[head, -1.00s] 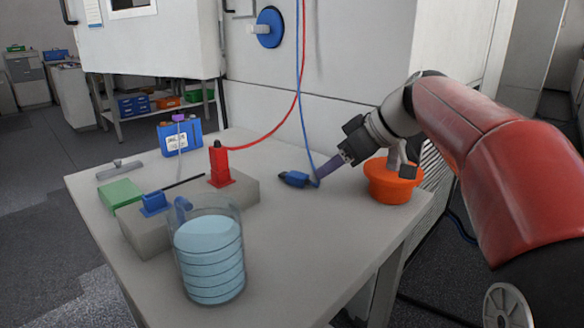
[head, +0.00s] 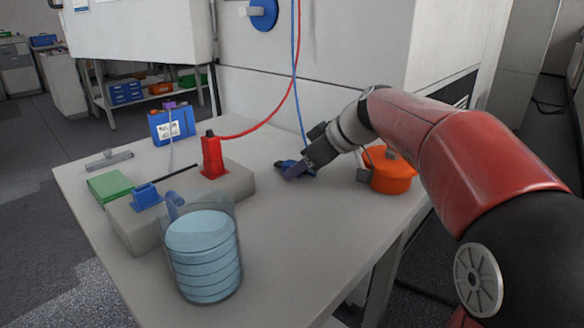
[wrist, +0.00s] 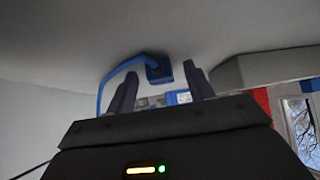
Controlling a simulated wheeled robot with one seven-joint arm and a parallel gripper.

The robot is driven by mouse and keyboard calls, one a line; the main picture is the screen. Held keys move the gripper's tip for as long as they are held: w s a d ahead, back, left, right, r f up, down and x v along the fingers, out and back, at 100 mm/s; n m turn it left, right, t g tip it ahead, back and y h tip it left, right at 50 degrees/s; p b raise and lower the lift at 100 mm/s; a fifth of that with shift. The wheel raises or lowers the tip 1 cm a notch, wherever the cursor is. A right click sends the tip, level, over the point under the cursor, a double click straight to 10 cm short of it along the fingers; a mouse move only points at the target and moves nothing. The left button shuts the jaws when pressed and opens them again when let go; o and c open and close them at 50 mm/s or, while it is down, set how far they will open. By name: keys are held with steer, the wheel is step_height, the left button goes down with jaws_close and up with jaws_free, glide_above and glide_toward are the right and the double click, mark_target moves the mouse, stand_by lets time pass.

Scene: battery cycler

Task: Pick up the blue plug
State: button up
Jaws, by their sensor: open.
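The blue plug (head: 290,168) lies on the grey table with a blue cable running up from it. My gripper (head: 292,174) is at the plug in the head view and partly covers it. In the wrist view my gripper (wrist: 160,90) has its two dark fingers spread apart, and the plug (wrist: 159,69) shows just past the fingertips, between them and closer to the right one. Nothing is held. I cannot tell whether a finger touches the plug.
A red plug (head: 212,157) stands on a grey block (head: 238,181) with a blue socket (head: 146,196). An orange pot (head: 393,170) is close to the right of my gripper. A clear container of blue liquid (head: 203,258) stands in front. A blue battery (head: 172,124) is behind.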

steer(key=shift+c, duration=0.3)
steer(key=c, duration=1)
steer(key=shift+c, duration=0.2)
step_height(320, 180, up, 20)
steer(key=p, duration=0.2)
steer(key=shift+s+a, duration=0.1)
